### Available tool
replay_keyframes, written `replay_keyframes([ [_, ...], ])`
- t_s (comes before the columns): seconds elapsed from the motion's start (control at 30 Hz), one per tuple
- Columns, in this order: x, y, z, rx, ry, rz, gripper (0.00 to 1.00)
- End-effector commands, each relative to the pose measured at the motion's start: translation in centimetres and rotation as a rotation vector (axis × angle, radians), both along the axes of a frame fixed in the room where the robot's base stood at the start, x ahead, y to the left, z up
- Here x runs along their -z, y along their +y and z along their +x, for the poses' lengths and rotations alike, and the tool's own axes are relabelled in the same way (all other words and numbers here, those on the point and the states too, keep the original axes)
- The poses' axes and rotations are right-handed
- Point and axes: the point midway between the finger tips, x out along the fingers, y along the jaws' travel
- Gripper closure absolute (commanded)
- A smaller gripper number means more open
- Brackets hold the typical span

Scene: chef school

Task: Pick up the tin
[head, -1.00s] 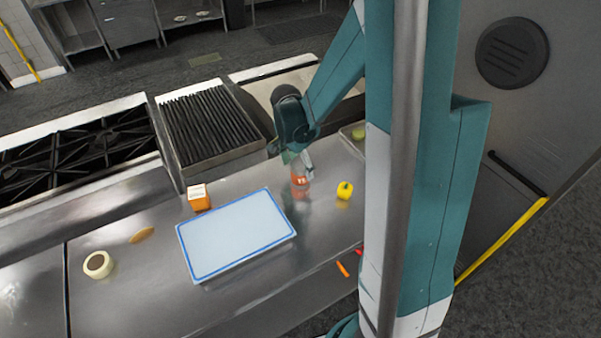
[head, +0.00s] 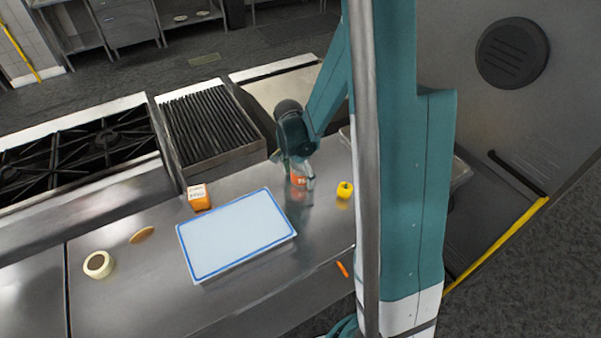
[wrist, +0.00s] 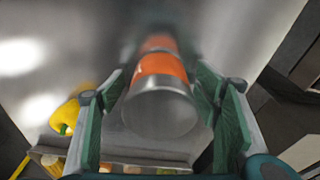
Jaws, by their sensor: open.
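The tin (head: 298,180) has an orange label and stands upright on the steel counter, behind and right of the cutting board. In the wrist view the tin (wrist: 161,100) lies between the two green fingers, its silver end toward the camera. My gripper (wrist: 163,95) is open around the tin, with a gap visible on the left; contact on the right cannot be told. In the head view my gripper (head: 299,172) comes down over the tin and hides its upper part.
A white board with a blue rim (head: 237,234) lies left of the tin. A yellow pepper (head: 345,190) is close on its right. An orange box (head: 199,197), a tape roll (head: 98,265) and a carrot piece (head: 342,269) lie apart. A grill (head: 208,125) stands behind.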

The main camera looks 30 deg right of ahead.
Motion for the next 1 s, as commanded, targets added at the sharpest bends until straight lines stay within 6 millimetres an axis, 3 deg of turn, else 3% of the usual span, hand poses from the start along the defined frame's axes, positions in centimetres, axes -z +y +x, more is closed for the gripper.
replay_keyframes([
  [0.47,-0.02,0.00,0.02,0.000,0.000,0.000,0.38],
  [0.73,-0.02,0.00,0.02,0.000,0.000,0.000,0.72],
  [1.0,-0.05,-0.01,0.02,0.000,0.000,0.000,0.72],
])
